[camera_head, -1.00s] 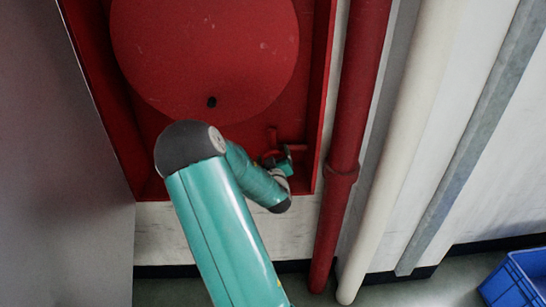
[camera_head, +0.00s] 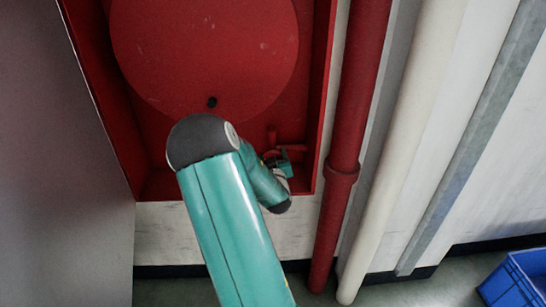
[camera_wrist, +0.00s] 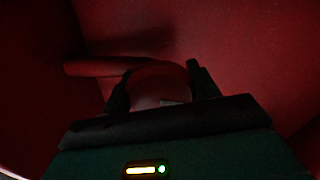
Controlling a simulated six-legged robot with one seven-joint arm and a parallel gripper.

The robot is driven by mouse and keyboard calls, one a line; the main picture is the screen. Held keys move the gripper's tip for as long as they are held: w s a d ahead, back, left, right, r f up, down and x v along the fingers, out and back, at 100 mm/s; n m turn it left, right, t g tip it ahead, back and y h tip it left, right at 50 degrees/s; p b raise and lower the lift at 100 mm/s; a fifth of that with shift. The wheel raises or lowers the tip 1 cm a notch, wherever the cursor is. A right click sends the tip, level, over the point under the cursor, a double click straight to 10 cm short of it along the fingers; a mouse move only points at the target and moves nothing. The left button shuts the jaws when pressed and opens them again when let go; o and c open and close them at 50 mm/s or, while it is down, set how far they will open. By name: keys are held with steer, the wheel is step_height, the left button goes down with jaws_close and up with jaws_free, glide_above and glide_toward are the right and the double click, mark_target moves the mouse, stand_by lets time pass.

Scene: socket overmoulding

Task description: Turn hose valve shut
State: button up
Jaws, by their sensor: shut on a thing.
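The red hose valve (camera_head: 271,155) sits in the lower right corner of the red cabinet, partly hidden by my arm and gripper. In the wrist view, the valve's rounded red part (camera_wrist: 158,82) lies between my gripper's dark fingers, with a red pipe (camera_wrist: 95,67) running off to the left. My gripper (camera_wrist: 160,88) is shut on the valve; it also shows in the head view (camera_head: 279,160). The wrist view is dark, so the angle of the handle cannot be told.
The red hose reel disc (camera_head: 205,50) fills the cabinet above my arm. The cabinet's right wall (camera_head: 322,100) stands close beside my gripper. A red vertical pipe (camera_head: 352,120) and a white pipe (camera_head: 400,150) run outside it. A blue crate (camera_head: 515,280) is at lower right.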

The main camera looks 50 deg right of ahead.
steer(key=shift+a+m, duration=0.15)
steer(key=shift+m, duration=7.65)
steer(key=shift+w, duration=0.1)
steer(key=o, duration=1)
steer(key=shift+c, duration=0.2)
steer(key=v, duration=1.4)
steer(key=shift+w+r, duration=0.1)
